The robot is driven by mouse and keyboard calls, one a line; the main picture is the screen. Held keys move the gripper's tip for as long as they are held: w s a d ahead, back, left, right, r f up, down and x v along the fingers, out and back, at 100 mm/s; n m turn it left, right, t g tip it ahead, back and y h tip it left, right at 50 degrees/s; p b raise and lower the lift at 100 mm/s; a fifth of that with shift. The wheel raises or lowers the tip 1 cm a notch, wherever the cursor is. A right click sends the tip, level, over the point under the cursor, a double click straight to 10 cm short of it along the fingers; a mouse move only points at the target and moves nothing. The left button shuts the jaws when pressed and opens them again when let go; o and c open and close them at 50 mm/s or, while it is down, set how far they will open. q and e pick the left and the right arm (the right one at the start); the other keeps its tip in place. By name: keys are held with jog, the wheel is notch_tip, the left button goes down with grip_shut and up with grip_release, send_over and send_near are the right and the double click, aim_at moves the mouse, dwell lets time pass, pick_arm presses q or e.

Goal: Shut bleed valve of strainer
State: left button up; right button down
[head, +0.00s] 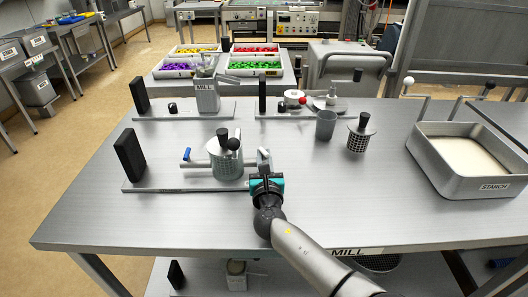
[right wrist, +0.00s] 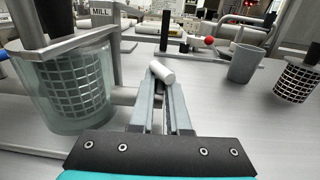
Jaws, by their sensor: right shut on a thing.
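The strainer (head: 226,160) stands on a metal rail on the table, a clear vessel with a mesh basket inside and a black knob on its lid. It also fills the left of the right wrist view (right wrist: 68,88). A blue-tipped lever (head: 186,154) is on its left side. My right gripper (head: 264,168) is at the strainer's right side, its fingers shut on a pale cylindrical handle (right wrist: 161,72), which appears to be the bleed valve's. The fingers hide the valve body behind it, so its exact position is unclear. My left gripper is not in view.
A black block (head: 129,155) stands at the rail's left end. Behind are the mill (head: 207,97), a grey cup (head: 326,125) and a mesh basket (head: 360,135). A starch tray (head: 466,165) is at the right. The table front is clear apart from my arm.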

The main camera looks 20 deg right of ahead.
jog(key=m+g+h, duration=0.1)
jog(key=m+h, duration=0.1)
jog(key=h, duration=0.1)
jog(key=shift+a+b, duration=0.15)
jog(key=shift+b, duration=0.2)
jog(key=shift+w+m+g+h+b, duration=0.1)
jog(key=shift+m+g+h+b, duration=0.55)
jog(key=shift+m+h, duration=0.35)
jog(key=m+g+h+b, duration=0.2)
jog(key=h+b, duration=0.1)
jog(key=h, duration=0.1)
jog(key=shift+m+g, duration=0.3)
jog(key=shift+g, duration=0.05)
jog(key=shift+r+m+g+h+b, duration=0.1)
jog(key=shift+m+g+h+b, duration=0.3)
jog(key=shift+g+b, duration=0.15)
jog(key=c, duration=0.8)
grip_release()
